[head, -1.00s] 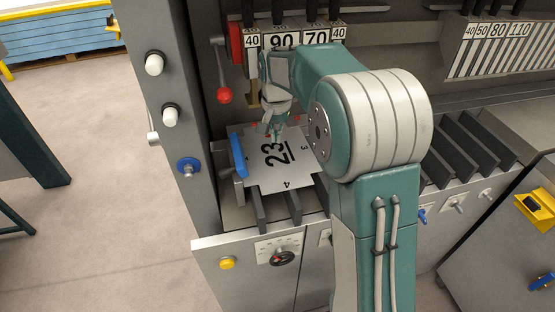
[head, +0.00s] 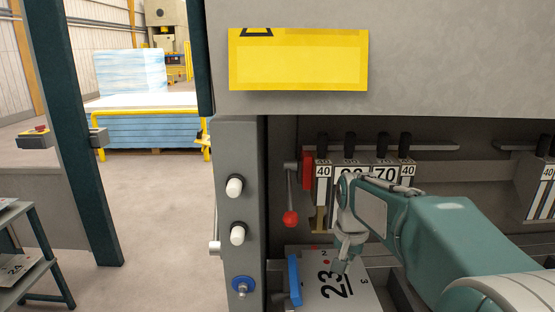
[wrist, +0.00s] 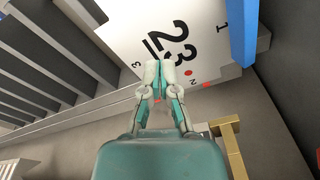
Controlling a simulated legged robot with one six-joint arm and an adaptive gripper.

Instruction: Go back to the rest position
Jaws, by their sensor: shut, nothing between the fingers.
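My gripper (head: 345,262) is in front of the row of numbered tool segments, over the white plate marked 23 (head: 320,292). In the wrist view my gripper (wrist: 160,66) has its two fingertips together with nothing between them. The plate (wrist: 120,38) lies on the dark support bars beyond the fingertips, its edge along the blue stop (wrist: 241,30). I cannot tell whether the fingertips touch the plate.
The blue stop (head: 294,280) stands at the plate's left. A red-knobbed lever (head: 291,217) hangs beside the tool segments (head: 385,175). The machine's upper beam with a yellow sign (head: 298,60) is above. Open floor (head: 165,215) lies to the left.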

